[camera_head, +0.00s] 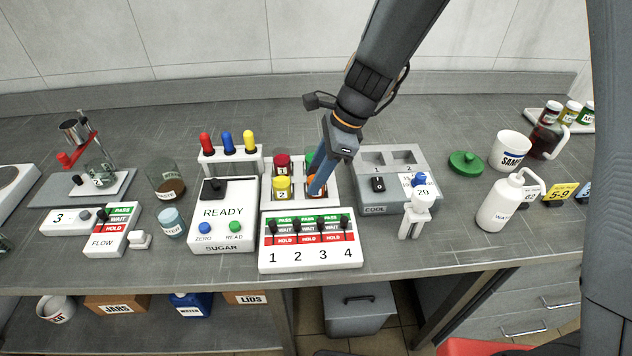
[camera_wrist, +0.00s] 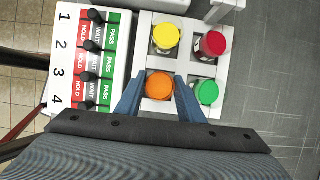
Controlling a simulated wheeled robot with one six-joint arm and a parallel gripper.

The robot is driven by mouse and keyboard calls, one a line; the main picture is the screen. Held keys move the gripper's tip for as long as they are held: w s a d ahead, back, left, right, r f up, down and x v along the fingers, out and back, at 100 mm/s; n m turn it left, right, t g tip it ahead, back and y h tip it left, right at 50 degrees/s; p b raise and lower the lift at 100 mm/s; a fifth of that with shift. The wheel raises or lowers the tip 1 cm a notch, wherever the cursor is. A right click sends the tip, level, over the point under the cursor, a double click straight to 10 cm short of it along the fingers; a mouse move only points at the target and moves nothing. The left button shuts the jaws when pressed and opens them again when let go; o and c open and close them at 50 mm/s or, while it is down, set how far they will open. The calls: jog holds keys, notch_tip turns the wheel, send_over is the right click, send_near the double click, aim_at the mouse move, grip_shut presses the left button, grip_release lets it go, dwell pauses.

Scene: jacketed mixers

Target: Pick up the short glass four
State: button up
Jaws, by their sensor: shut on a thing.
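My gripper (camera_wrist: 157,98) is shut on a short jar with an orange lid (camera_wrist: 159,86), one finger on each side. The jar stands in a corner opening of a white four-place rack (camera_wrist: 181,66), beside the 4 end of a numbered switch panel (camera_wrist: 90,60). In the head view my gripper (camera_head: 319,180) reaches down into the rack and hides most of this jar. No number can be read on the jar itself. Yellow-lidded (camera_wrist: 166,38), red-lidded (camera_wrist: 212,44) and green-lidded (camera_wrist: 206,92) jars fill the other openings.
The READY sugar box (camera_head: 224,212) stands left of the rack, with colored bottles (camera_head: 228,143) behind. The grey COOL block (camera_head: 397,190) is close on the right. A white squeeze bottle (camera_head: 500,205) and mug (camera_head: 510,150) stand farther right.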

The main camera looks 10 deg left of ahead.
jog(key=shift+r, duration=0.15)
notch_tip(320, 180, up, 10)
jog(key=b, duration=0.1)
dwell(0.3)
